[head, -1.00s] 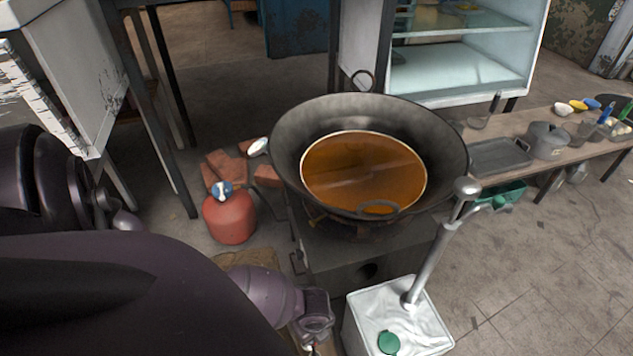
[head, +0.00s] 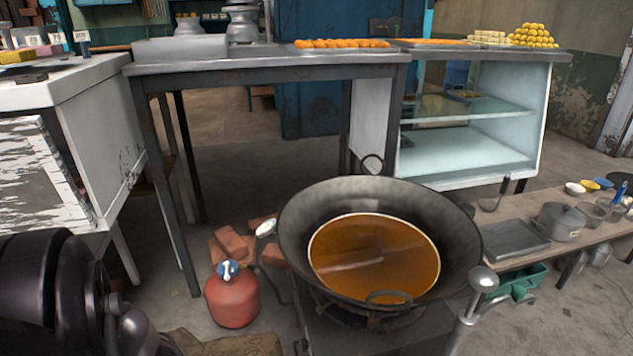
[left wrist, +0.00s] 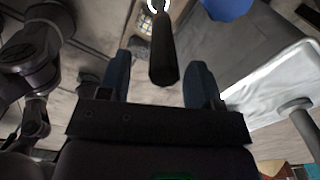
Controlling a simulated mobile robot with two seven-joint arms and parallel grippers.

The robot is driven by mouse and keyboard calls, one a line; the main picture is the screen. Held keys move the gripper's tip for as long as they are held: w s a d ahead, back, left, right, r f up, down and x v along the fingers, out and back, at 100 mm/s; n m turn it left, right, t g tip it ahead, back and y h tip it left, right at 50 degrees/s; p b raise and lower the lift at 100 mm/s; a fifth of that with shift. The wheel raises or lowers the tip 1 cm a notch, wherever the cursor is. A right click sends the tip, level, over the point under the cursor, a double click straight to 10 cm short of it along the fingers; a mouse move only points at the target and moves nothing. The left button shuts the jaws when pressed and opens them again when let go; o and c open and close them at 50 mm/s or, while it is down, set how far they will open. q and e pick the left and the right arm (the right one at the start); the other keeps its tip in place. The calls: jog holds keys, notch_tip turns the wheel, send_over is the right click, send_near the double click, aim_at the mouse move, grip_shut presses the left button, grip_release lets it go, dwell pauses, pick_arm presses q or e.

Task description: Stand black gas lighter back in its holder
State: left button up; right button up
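In the left wrist view my left gripper (left wrist: 160,85) has its two blue fingers wide apart. A dark, rod-like thing, seemingly the handle of the black gas lighter (left wrist: 163,55), lies in the middle of the picture, between the fingers as seen from there. Gaps show on both sides of it, so the fingers do not grip it. Its far end runs up to a small white ring at the top edge; I cannot tell whether that is the holder. Neither lighter nor holder can be made out in the head view. My right gripper is not in view.
A black wok (head: 300,220) of orange-brown liquid stands on a burner. A red gas cylinder (head: 232,302) and bricks (head: 232,243) are left of it. A low bench (head: 555,258) with pans is at right. A long table (head: 270,66) and glass case (head: 470,150) stand behind.

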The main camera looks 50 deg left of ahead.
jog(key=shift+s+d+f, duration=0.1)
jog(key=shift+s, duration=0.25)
pick_arm(q)
jog(key=r, duration=0.1)
jog(key=r+p, duration=0.1)
jog(key=r, duration=0.1)
jog(key=r+p, duration=0.1)
jog(key=shift+w+r, duration=0.3)
notch_tip(320, 180, up, 5)
jog(key=shift+s+r+p, duration=0.1)
jog(key=shift+s+p, duration=0.05)
jog(key=shift+p, duration=0.85)
jog(key=shift+s+r, duration=0.2)
jog(key=shift+r, duration=0.3)
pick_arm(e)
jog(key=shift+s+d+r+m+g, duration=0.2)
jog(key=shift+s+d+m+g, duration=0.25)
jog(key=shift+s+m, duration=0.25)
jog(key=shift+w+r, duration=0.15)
